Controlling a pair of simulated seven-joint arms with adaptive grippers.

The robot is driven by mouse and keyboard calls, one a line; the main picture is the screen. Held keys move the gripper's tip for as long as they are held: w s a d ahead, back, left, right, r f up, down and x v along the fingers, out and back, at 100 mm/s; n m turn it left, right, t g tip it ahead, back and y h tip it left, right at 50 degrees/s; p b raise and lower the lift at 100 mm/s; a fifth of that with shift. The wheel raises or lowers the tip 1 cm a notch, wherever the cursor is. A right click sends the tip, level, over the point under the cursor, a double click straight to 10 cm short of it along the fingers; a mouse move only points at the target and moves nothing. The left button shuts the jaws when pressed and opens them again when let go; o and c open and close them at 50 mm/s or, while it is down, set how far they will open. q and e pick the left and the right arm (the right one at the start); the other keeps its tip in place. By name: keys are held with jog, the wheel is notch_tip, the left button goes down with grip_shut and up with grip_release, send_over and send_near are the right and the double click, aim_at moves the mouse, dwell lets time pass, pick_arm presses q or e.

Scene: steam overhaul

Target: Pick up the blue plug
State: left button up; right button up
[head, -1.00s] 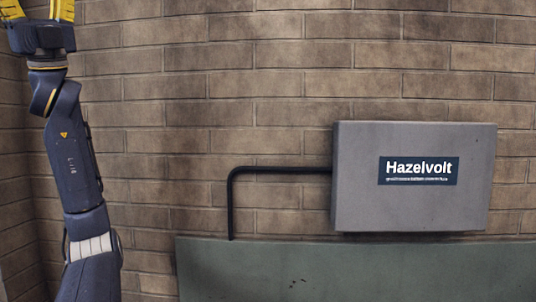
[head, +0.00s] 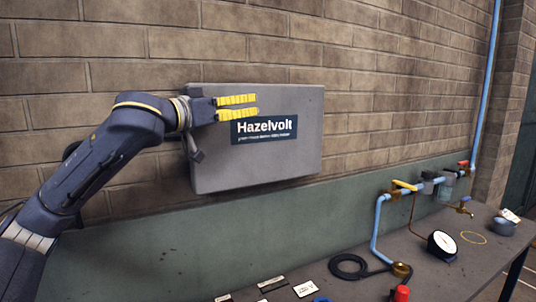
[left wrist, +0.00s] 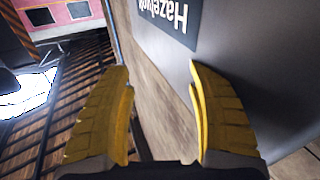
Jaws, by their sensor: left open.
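My left gripper (head: 256,106) has yellow fingers and is in front of the grey Hazelvolt box on the wall, pointing right. In the left wrist view its two fingers (left wrist: 160,75) are spread apart with nothing between them. A small bit of something blue (head: 322,299) shows at the bottom edge of the head view, by the labels on the bench. It is cut off, and I cannot tell whether it is the blue plug. My left gripper is well above it. No plug is clear in the left wrist view. My right gripper is not in view.
The grey box (head: 305,160) is close behind my left gripper. The bench (head: 330,268) holds a black coil (head: 350,267), a round gauge (head: 442,245), a red-topped item (head: 401,293) and labels (head: 305,289). A blue pipe (head: 378,225) with valves rises at the back right.

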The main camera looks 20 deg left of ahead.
pick_arm(q)
jog(key=d+f+n+g+y, duration=0.1)
jog(key=d+f+g, duration=0.55)
jog(key=f, duration=0.75)
jog(key=s+d+f+n+g+y, duration=0.15)
jog(key=s+f, duration=0.25)
jog(key=f, duration=0.4)
jog(key=s+d+f+g+y, duration=0.1)
jog(key=s+f+g+y, duration=0.2)
jog(key=f, duration=0.6)
jog(key=s+d+f+n+g+y, duration=0.15)
jog(key=s+f, duration=0.25)
jog(key=f, duration=0.4)
jog(key=shift+s+a+x, duration=0.1)
jog(key=shift+a+x, duration=0.1)
jog(key=shift+x, duration=2.65)
jog(key=shift+s+a+x, duration=0.1)
jog(key=shift+a+x, duration=0.1)
jog(key=shift+x, duration=2.6)
jog(key=shift+s+a+x, duration=0.1)
jog(key=shift+a+x, duration=0.15)
jog(key=shift+x, duration=2.6)
jog(key=shift+f, duration=0.1)
grip_shut()
